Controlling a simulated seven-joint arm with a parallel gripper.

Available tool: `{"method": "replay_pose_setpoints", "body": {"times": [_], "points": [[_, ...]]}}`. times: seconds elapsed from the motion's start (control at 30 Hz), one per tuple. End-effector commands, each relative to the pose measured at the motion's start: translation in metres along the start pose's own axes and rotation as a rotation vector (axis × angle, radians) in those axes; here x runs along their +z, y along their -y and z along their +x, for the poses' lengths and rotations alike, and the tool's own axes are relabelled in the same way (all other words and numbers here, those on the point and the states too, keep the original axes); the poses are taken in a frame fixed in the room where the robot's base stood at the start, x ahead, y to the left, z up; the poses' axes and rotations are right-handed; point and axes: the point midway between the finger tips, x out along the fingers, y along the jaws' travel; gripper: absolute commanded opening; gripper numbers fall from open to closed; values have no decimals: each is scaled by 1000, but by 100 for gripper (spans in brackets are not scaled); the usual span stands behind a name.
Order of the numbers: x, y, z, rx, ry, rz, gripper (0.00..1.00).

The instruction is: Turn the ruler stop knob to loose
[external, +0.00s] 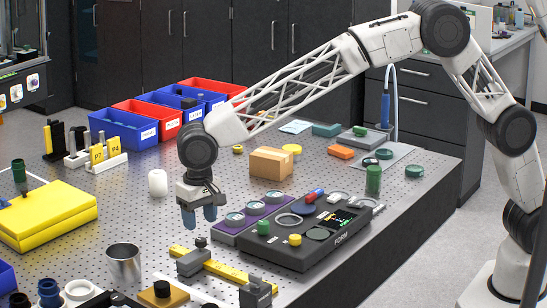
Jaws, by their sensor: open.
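A yellow ruler (228,271) lies across the near part of the perforated table. A grey stop block (192,263) sits on its left part, with a small dark knob (201,242) on or beside the block. I take this to be the ruler stop knob; its loose or tight setting is too small to read. My gripper (199,217) points down with blue fingertips, open and empty, above the knob and apart from it. A second dark grey block (256,293) stands at the ruler's right end.
A black instrument panel (278,258) with knobs and a purple tray (228,238) stand close right of my gripper. A metal cup (124,262) and an orange block with a black knob (163,293) are at the near left. A white cylinder (157,183) stands behind left.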

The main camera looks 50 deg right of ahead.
Motion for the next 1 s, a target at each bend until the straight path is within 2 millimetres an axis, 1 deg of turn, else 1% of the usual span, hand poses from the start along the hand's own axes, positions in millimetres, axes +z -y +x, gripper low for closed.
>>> {"method": "replay_pose_setpoints", "body": {"times": [0.2,0.4,0.6,0.83,0.87,1.0], "points": [[0,0,28,2,1,0,55],[0,0,46,1,0,0,55],[0,0,53,0,-1,0,55],[0,0,53,0,-1,0,55],[0,0,53,0,-1,0,53],[0,0,53,0,0,0,32]]}}
